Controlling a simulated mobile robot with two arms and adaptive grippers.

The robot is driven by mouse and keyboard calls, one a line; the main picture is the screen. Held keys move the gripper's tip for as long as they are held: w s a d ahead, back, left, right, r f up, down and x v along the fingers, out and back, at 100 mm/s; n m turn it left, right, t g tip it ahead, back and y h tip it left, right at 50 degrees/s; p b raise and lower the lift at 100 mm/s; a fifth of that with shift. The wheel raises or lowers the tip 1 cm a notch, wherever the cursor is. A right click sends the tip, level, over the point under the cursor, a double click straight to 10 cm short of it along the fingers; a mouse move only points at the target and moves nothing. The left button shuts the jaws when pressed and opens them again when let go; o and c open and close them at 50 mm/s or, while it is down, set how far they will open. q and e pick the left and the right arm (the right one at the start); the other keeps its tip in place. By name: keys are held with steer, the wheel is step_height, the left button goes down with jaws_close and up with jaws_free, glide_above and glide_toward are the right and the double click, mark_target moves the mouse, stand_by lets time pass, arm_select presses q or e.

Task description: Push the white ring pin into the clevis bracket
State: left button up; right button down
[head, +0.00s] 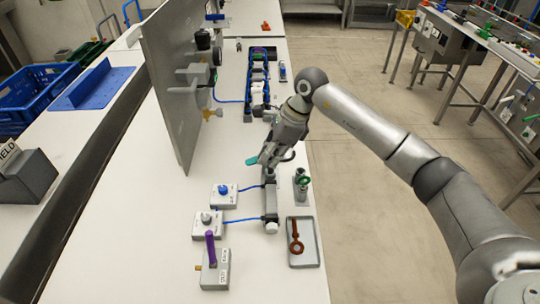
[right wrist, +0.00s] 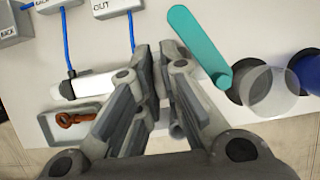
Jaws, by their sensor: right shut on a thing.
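My right gripper (head: 272,160) is low over the far end of a grey and white cylinder unit on the white bench. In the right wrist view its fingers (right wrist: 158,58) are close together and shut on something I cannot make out. A teal rod (head: 252,161) sticks out beside the fingers; in the right wrist view the teal rod (right wrist: 196,42) lies right of them, not visibly between them. I cannot make out the white ring pin or the clevis bracket. The near cylinder unit (head: 270,200) has a white round end. My left gripper is not in view.
A grey tray (head: 291,262) holds a reddish-brown ringed piece (head: 296,240). A small stand with a green ring (head: 302,181) is right of the gripper. Two white boxes (head: 224,194) (head: 207,224), a purple lever (head: 210,247) and an upright grey panel (head: 178,85) are leftward.

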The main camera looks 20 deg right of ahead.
steer(key=shift+f+b, duration=0.8)
steer(key=shift+b, duration=0.1)
stand_by(0.6)
steer(key=shift+r, duration=0.1)
steer(key=c, duration=1.5)
jaws_free()
steer(key=o, duration=0.6)
steer(key=shift+c, duration=0.2)
steer(key=shift+r, duration=0.1)
steer(key=shift+r+p, duration=1.5)
steer(key=shift+r, duration=1.45)
